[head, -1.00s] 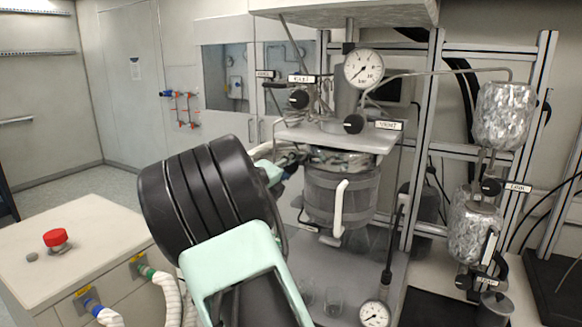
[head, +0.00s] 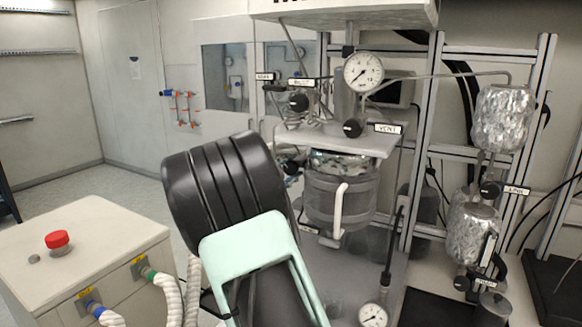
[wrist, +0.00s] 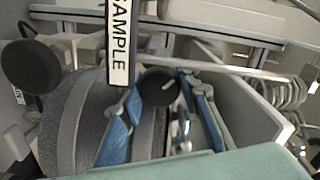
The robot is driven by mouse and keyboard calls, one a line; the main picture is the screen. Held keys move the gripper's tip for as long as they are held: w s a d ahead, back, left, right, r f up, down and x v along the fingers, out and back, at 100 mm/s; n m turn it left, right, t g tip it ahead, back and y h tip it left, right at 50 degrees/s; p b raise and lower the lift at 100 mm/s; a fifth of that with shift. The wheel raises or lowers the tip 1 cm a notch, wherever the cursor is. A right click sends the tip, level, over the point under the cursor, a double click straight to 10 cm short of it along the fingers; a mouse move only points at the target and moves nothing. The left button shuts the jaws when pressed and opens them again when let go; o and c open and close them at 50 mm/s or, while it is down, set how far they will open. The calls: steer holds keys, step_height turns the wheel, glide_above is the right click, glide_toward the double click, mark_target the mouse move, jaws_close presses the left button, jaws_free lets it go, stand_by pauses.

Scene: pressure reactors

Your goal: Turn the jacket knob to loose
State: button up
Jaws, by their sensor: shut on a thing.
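In the wrist view, the two blue-padded fingers of my gripper (wrist: 162,112) stand on either side of a small round black knob (wrist: 156,88) and are shut on it. The knob has a pale pointer line towards its right side. A label reading SAMPLE (wrist: 118,62) hangs just left of it, in front of the picture. I see no jacket label, so I cannot tell whether this is the jacket knob. The grey reactor vessel (wrist: 88,125) is at the left; it also shows in the head view (head: 325,200). There my arm hides the fingers.
Another black knob (wrist: 30,65) is at the wrist view's left. In the head view, a knob (head: 353,128) sits beside the VENT label, under a pressure gauge (head: 363,71). A bench with a red button (head: 57,240) and hoses (head: 168,285) stands left of my arm.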

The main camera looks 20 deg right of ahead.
steer(key=shift+n, duration=0.3)
stand_by(0.4)
steer(key=o, duration=0.9)
steer(key=v, duration=1.2)
